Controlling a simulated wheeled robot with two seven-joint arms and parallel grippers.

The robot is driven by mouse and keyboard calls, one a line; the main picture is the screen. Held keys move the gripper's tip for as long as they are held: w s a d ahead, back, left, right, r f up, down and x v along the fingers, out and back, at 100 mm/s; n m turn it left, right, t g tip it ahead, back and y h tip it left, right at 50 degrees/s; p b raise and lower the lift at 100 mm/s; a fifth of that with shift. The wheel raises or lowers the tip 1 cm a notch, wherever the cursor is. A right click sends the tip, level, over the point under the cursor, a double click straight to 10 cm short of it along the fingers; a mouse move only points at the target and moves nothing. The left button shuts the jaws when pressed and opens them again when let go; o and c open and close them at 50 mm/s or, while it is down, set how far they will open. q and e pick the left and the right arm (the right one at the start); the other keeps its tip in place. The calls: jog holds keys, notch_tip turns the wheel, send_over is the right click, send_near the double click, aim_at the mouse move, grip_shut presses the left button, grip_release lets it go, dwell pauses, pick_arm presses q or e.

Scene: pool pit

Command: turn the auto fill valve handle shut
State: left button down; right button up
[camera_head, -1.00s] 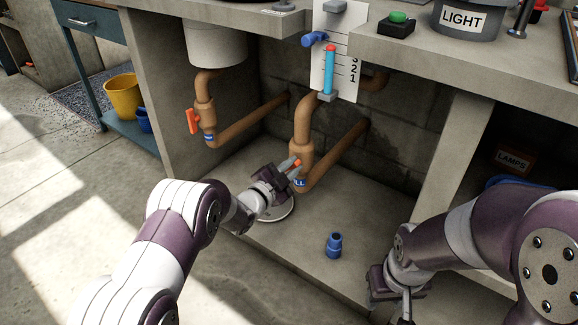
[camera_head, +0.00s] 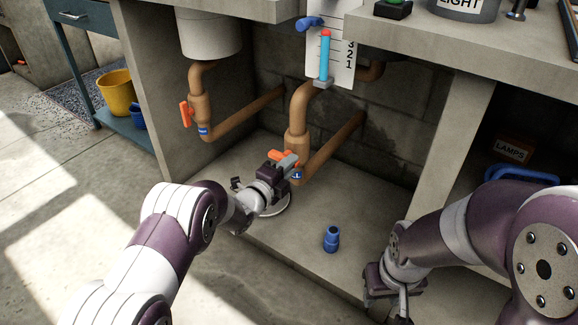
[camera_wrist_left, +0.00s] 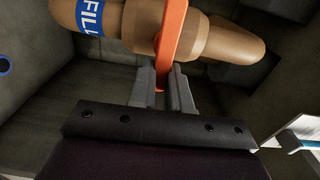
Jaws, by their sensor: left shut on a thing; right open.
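The auto fill valve's orange handle (camera_head: 276,154) sits low on the brown pipe (camera_head: 297,118) in the middle of the cabinet. In the left wrist view the orange handle (camera_wrist_left: 172,38) crosses the pipe beside a blue label reading FILL (camera_wrist_left: 90,17). My left gripper (camera_head: 287,161) is shut on the handle. Its two grey fingers (camera_wrist_left: 162,88) stand on either side of the handle's lower end. In the head view the handle lies roughly sideways, partly hidden by the gripper. My right gripper (camera_head: 398,302) is open and empty at lower right, away from the valve.
A second pipe with an orange handle (camera_head: 185,114) stands to the left. A blue fitting (camera_head: 331,239) stands on the cabinet floor, right of my left gripper. A ruled gauge board (camera_head: 344,60) hangs above the pipe.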

pick_arm(q)
jog(key=shift+f, duration=0.2)
dwell(0.4)
jog(key=c, duration=1.1)
grip_release()
jog(key=shift+r, duration=0.1)
jog(key=p+v, duration=0.6)
jog(key=v, duration=0.6)
jog(key=shift+s+a, duration=0.2)
jog(key=shift+s, duration=0.15)
